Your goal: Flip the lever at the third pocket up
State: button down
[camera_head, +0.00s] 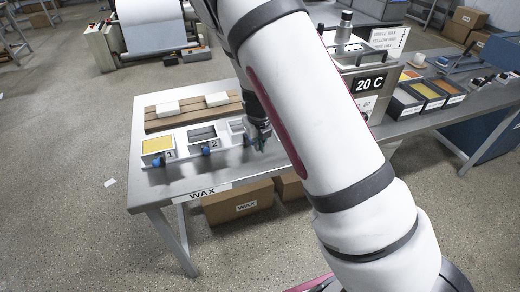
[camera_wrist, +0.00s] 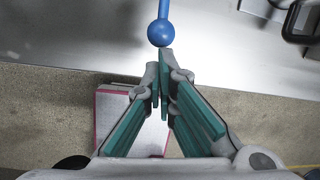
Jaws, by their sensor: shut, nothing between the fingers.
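The wax unit on the table has a first pocket (camera_head: 158,146) with yellow contents, a second pocket (camera_head: 202,134) with grey contents, and a third pocket (camera_head: 237,127) partly hidden by my arm. Blue-knobbed levers stick out in front of the first pocket (camera_head: 157,162) and second pocket (camera_head: 207,151). The third pocket's lever is mostly hidden in the head view. In the wrist view a lever with a round blue knob (camera_wrist: 161,33) lies just beyond the fingertips of my gripper (camera_wrist: 163,67). The gripper is shut and empty; whether it touches the knob I cannot tell.
A wooden board (camera_head: 192,111) with two white blocks lies behind the pockets. A unit with a "20 C" display (camera_head: 370,84) stands right of my arm, with wax trays (camera_head: 428,94) beyond. A cardboard box (camera_head: 240,203) sits under the table. The table's front-left surface is clear.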

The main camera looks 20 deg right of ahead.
jog(key=shift+w+a+r, duration=0.2)
jog(key=shift+w, duration=0.15)
jog(key=shift+r+p, duration=0.35)
jog(key=shift+r, duration=0.3)
jog(key=shift+s+d, duration=0.1)
